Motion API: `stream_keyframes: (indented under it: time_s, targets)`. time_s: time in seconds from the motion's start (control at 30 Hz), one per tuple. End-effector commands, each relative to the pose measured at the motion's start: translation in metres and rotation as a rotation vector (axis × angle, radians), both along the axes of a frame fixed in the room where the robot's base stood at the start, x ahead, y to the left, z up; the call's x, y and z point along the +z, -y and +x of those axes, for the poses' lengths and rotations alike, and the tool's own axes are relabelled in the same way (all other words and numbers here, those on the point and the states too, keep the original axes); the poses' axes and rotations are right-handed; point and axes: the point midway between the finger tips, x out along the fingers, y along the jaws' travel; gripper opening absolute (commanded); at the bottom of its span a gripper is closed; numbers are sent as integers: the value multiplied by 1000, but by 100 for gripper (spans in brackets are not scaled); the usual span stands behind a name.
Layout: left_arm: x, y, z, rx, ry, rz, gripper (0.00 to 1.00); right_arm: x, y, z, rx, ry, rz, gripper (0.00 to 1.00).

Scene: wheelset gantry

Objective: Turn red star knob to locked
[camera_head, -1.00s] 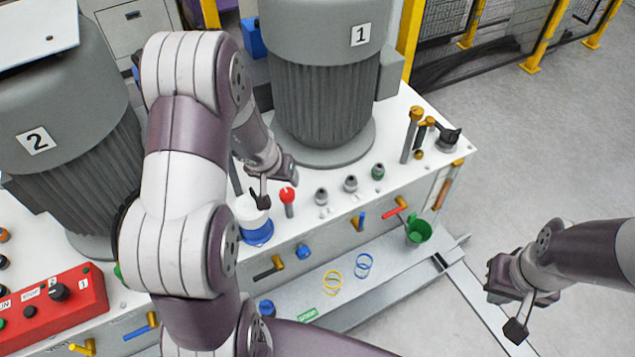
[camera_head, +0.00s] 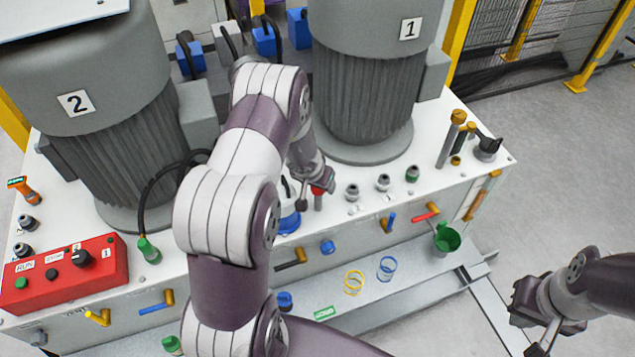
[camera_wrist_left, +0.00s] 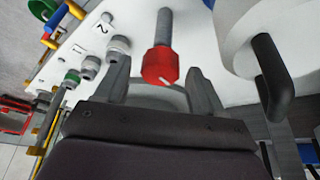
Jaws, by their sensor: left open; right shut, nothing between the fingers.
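The red star knob (camera_head: 320,189) stands on a grey post at the front of the white bench top. It also shows in the left wrist view (camera_wrist_left: 160,66), with a pale line on its red head. My left gripper (camera_head: 316,184) is at the knob and partly covers it. In the left wrist view its two fingers are spread, one on each side of the red head, with gaps showing between fingers and knob. My right gripper (camera_head: 541,338) is shut and empty, over the floor at the lower right.
Grey motor 1 (camera_head: 365,100) stands close behind the knob, motor 2 (camera_head: 115,150) to the left. A blue-based white pot (camera_head: 288,222) is just left of the knob. Grey fittings (camera_head: 352,192) line the right side. A red control box (camera_head: 65,273) sits at left.

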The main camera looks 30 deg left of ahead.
Motion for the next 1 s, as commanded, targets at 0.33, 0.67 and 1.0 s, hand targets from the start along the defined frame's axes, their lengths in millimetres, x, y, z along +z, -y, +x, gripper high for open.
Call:
stream_keyframes:
  time_s: [0.33,0.67,1.0]
  targets:
    - [0,0,0,0,0,0,13,0,0,0,0,0,0,0]
    - [-1,1,0,62,0,1,13,-4,0,0,0,0,0,0]
    - [3,3,0,321,-1,2,13,0,0,0,0,0,0,0]
